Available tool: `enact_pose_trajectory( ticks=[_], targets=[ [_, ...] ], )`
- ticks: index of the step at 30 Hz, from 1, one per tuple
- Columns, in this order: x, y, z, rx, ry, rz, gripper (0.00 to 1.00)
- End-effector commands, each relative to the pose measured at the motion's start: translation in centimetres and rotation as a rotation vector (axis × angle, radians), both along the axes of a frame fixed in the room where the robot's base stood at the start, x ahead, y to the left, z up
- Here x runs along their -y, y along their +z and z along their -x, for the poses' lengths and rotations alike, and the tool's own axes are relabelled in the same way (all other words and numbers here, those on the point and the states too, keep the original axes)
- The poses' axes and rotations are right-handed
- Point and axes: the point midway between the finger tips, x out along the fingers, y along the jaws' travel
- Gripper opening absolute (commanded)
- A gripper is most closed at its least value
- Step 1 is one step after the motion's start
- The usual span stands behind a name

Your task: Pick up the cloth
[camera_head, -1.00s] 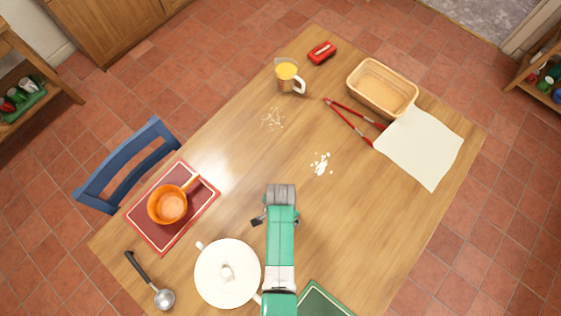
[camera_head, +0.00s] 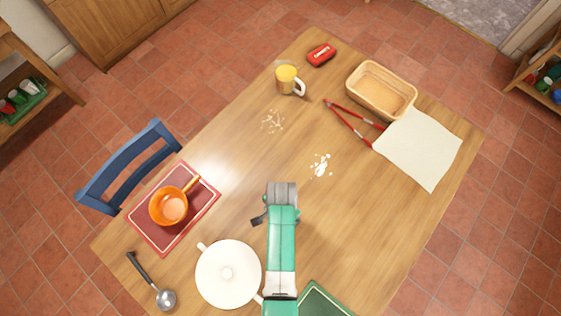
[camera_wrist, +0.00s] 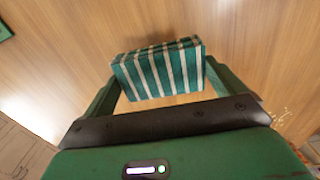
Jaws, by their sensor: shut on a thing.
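A green-and-white striped cloth (camera_wrist: 160,70), folded into a thick block, shows in the wrist view between the two green fingers of my gripper (camera_wrist: 161,80). The fingers are shut on its two ends. The wooden table top lies behind it; I cannot tell how far the cloth is above it. In the head view my green and grey arm hides the cloth and the fingertips.
On the table (camera_head: 225,165) are a white lidded pot (camera_head: 243,287), an orange pan (camera_head: 168,207) on a red mat, a ladle (camera_head: 165,298), a mug (camera_head: 287,78), red tongs (camera_head: 345,120), a basket (camera_head: 381,88) and an off-white sheet (camera_head: 420,148). White spills mark the middle.

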Motion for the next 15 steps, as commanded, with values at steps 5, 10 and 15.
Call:
enact_pose_trajectory(
  ticks=[5, 10, 15],
  targets=[
    [2.6, 0.2, 3.7, -0.008, -0.006, 0.001, 0.72],
    [5.4, 0.6, 7.5, -0.006, -0.006, 0.001, 0.72],
    [7.8, 0.9, 10.8, -0.006, -0.005, 0.001, 0.72]
  ],
)
